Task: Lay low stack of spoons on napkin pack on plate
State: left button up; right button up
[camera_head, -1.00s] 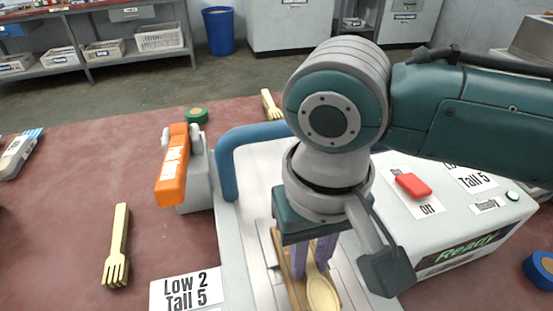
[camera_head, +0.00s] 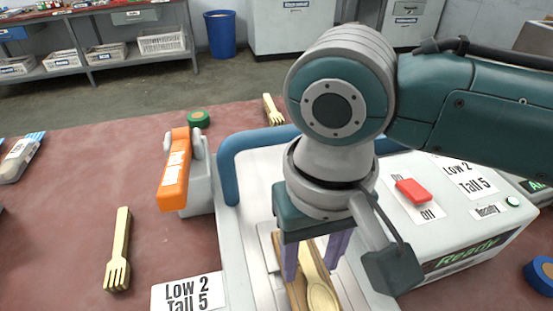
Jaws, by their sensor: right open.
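A wooden spoon (camera_head: 321,296) lies on the light grey plate (camera_head: 262,285) of the press, at the bottom of the head view. Whether other spoons lie under it is hidden, and so is any napkin pack. A brown wooden strip runs along the spoon's left side. My right gripper (camera_head: 314,262) points down over the spoon, its purple fingers apart on either side of it. The fingers are open, and I cannot tell whether either touches the spoon. My left gripper does not show.
An orange-handled lever (camera_head: 174,170) and a blue bar (camera_head: 228,170) stand left of the plate. A control box with a red switch (camera_head: 412,190) and a "Ready" display (camera_head: 460,250) is at right.

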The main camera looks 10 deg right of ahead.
aim_at(310, 269)
notch_tip(310, 269, up, 11)
jog(key=p, duration=0.2)
jog(key=s+a+f+n+t+y, duration=0.1)
jog(key=s+a+f+n+y, duration=0.15)
jog(key=s+a, duration=0.2)
jog(key=s+d+f+t+h, duration=0.1)
jog(key=s+d, duration=0.3)
jog(key=d, duration=0.3)
jog(key=s+d+f+t+h, duration=0.1)
jog(key=s+d, duration=0.2)
jog(key=d, duration=0.4)
jog(key=shift+s+f+m+t, duration=0.25)
jog(key=shift+s+m+t, duration=0.1)
jog(key=shift+m, duration=0.1)
jog(key=shift+a, duration=0.1)
